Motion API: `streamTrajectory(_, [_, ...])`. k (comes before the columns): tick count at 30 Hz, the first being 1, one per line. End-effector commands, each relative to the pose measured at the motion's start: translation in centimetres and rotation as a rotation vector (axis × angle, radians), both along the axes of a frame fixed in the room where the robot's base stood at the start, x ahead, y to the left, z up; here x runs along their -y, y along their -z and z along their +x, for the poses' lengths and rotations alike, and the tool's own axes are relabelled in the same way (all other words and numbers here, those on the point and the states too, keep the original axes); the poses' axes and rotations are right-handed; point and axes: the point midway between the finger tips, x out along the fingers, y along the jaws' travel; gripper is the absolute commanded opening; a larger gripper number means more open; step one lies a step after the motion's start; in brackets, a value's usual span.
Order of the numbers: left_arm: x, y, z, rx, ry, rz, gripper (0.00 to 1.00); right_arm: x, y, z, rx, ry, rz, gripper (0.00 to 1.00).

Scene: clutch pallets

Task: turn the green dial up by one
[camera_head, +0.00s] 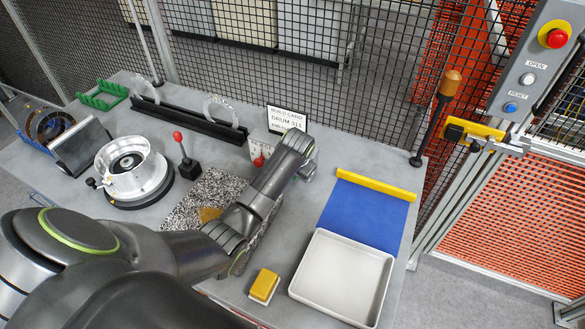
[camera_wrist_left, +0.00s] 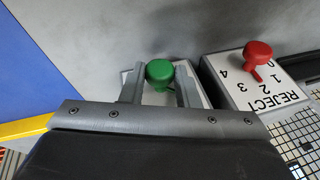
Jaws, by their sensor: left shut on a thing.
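The green dial (camera_wrist_left: 159,71) sits on a pale box (camera_wrist_left: 203,99) in the left wrist view. My left gripper (camera_wrist_left: 160,84) is shut on it, with one finger on each side of the knob. The box's face is mostly covered by the fingers, so I cannot read the dial's setting. In the head view my left gripper (camera_head: 307,172) is at the back of the bench, right of the build card, and the green dial is hidden there. My right gripper is not in view.
Close beside is a REJECT box (camera_wrist_left: 250,92) with a red dial (camera_wrist_left: 257,53) and numbers. The build card (camera_head: 287,119) stands behind my wrist. A blue mat (camera_head: 362,215), a white tray (camera_head: 343,277) and a yellow block (camera_head: 264,284) lie to the right and front.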

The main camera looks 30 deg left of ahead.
Motion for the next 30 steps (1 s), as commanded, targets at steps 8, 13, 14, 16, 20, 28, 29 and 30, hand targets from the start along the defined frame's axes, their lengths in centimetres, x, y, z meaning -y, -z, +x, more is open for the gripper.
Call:
streamTrajectory(8, [0.18, -0.11, 0.13, 0.002, 0.002, 0.056, 0.06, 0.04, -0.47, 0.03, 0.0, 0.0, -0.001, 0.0])
streamTrajectory(13, [0.14, -0.08, 0.14, 0.001, 0.001, 0.061, 0.06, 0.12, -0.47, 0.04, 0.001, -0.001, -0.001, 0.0])
streamTrajectory(14, [0.14, -0.08, 0.14, 0.001, 0.001, 0.061, 0.06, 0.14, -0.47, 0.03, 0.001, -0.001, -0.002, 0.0])
streamTrajectory(16, [0.14, -0.08, 0.15, 0.002, 0.002, 0.061, 0.06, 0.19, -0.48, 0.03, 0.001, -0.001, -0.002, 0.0])
streamTrajectory(20, [0.15, -0.08, 0.15, 0.002, 0.002, 0.061, 0.3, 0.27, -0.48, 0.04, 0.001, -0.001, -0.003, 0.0])
streamTrajectory(28, [0.13, -0.01, 0.09, 0.0, 0.0, 0.06, 0.5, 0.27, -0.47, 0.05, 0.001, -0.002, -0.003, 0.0])
streamTrajectory(29, [0.12, -0.01, 0.08, 0.0, 0.0, 0.06, 0.5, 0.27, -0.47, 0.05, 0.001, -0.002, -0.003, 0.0])
streamTrajectory(30, [0.12, 0.0, 0.08, 0.0, 0.0, 0.06, 0.5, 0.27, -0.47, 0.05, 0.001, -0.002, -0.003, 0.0])
